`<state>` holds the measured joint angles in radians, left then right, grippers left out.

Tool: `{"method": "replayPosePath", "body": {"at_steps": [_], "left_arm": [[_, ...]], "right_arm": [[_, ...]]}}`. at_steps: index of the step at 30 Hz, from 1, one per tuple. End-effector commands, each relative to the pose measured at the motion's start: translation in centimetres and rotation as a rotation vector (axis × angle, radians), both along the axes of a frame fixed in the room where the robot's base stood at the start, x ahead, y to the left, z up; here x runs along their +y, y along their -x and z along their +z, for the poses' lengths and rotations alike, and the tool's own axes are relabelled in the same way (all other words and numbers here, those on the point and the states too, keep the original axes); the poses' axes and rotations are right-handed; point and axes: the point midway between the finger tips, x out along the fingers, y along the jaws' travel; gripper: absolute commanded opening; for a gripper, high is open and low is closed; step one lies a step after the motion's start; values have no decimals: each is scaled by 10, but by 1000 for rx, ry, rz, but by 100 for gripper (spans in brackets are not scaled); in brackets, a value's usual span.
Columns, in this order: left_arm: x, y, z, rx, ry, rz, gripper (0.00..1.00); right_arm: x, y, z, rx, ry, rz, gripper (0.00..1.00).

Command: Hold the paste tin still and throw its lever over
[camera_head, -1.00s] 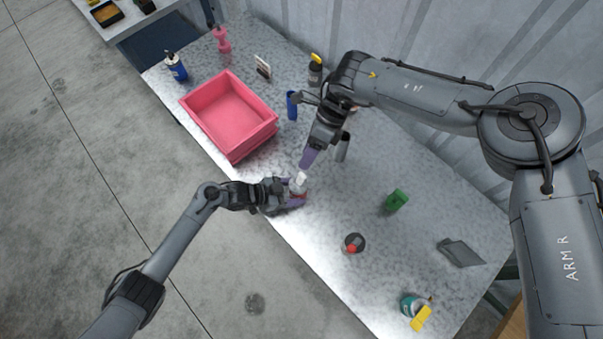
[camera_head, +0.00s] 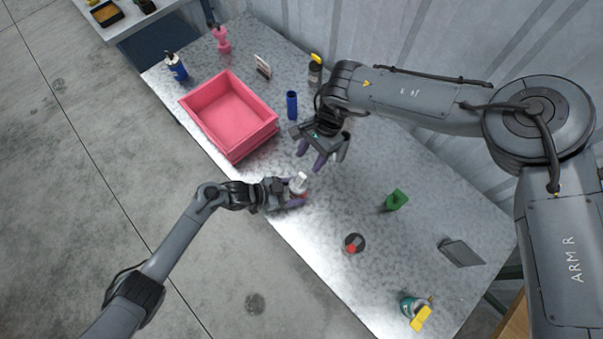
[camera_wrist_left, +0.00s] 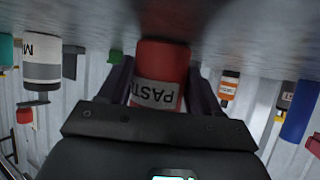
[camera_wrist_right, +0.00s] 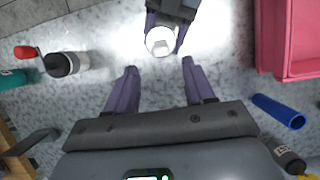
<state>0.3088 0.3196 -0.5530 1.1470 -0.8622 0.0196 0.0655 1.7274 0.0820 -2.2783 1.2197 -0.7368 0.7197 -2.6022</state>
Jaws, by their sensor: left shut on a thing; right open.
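The paste tin (camera_head: 299,190) stands near the front edge of the table. In the left wrist view it is a red tin (camera_wrist_left: 160,62) with a white label reading PAST, upside down. My left gripper (camera_head: 293,193) is shut around its sides. A white lever (camera_head: 301,178) shows on its top. The right wrist view shows the tin's pale top (camera_wrist_right: 160,40) between the left gripper's fingers; the lever's exact angle is hard to tell. My right gripper (camera_head: 311,156) is open and empty, apart from the tin, above and behind it.
A pink bin (camera_head: 230,115) stands to the left, with a blue cylinder (camera_head: 292,105) beside it. A green object (camera_head: 396,200), a dark round item with a red part (camera_head: 354,243) and a teal can (camera_head: 412,305) stand to the right. Table between them is clear.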

Motion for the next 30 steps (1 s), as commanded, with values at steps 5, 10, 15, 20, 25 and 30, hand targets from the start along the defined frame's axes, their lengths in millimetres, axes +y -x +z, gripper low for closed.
{"method": "replayPosePath", "body": {"at_steps": [5, 10, 15, 20, 25, 30], "left_arm": [[0, 0, 0, 0, 1, 0, 46], [0, 0, 1, -1, 1, 0, 46], [0, 0, 1, 0, 1, 0, 46], [0, 0, 1, 0, 1, 0, 46], [0, 0, 1, 0, 1, 0, 46], [0, 0, 1, 0, 1, 0, 46]], "right_arm": [[9, 9, -31, 3, 1, -2, 53], [16, 16, -55, 3, 0, -1, 53], [21, 20, -71, 2, 1, -2, 53], [23, 22, -77, 1, 1, -1, 53], [23, 23, -79, 1, 1, -1, 53], [23, 23, -79, 1, 1, -2, 49]]}}
